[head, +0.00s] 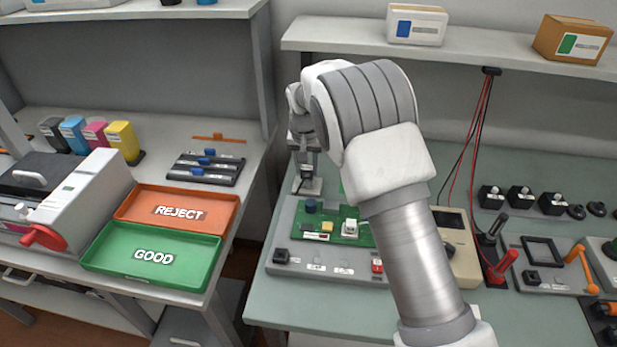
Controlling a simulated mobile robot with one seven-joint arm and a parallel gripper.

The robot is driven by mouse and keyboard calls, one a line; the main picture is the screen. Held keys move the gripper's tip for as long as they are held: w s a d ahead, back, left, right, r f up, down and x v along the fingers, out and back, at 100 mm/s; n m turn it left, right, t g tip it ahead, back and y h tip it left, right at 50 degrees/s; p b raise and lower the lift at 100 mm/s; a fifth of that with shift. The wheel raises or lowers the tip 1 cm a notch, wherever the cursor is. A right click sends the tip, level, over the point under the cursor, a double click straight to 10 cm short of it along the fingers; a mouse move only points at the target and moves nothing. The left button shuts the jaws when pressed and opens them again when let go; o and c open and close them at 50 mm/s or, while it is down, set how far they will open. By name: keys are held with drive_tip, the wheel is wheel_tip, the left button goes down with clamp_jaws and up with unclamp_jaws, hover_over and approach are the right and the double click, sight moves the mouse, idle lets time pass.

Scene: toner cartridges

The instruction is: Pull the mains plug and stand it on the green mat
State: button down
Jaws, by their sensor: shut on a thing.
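My gripper (307,172) points down at the back left of the green-grey bench, just above a small pale block (312,187) behind the circuit board. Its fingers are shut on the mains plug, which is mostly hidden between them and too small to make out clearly. I cannot tell whether the plug is still seated in the block or clear of it. A small green sliver (342,187) shows beside my arm; it may be part of the green mat, with the rest hidden behind my arm.
A grey fixture with a green circuit board (328,226) lies just in front of my gripper. Red and black probes (500,266) and a beige meter (457,245) are right of my arm. Orange REJECT (222,226) and green GOOD (192,272) trays sit on the left bench.

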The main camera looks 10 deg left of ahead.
sight(307, 167)
drive_tip(key=shift+r+p, duration=0.95)
drive_tip(key=shift+r, duration=0.6)
drive_tip(key=shift+r+p, duration=1.25)
drive_tip(key=shift+r, duration=0.7)
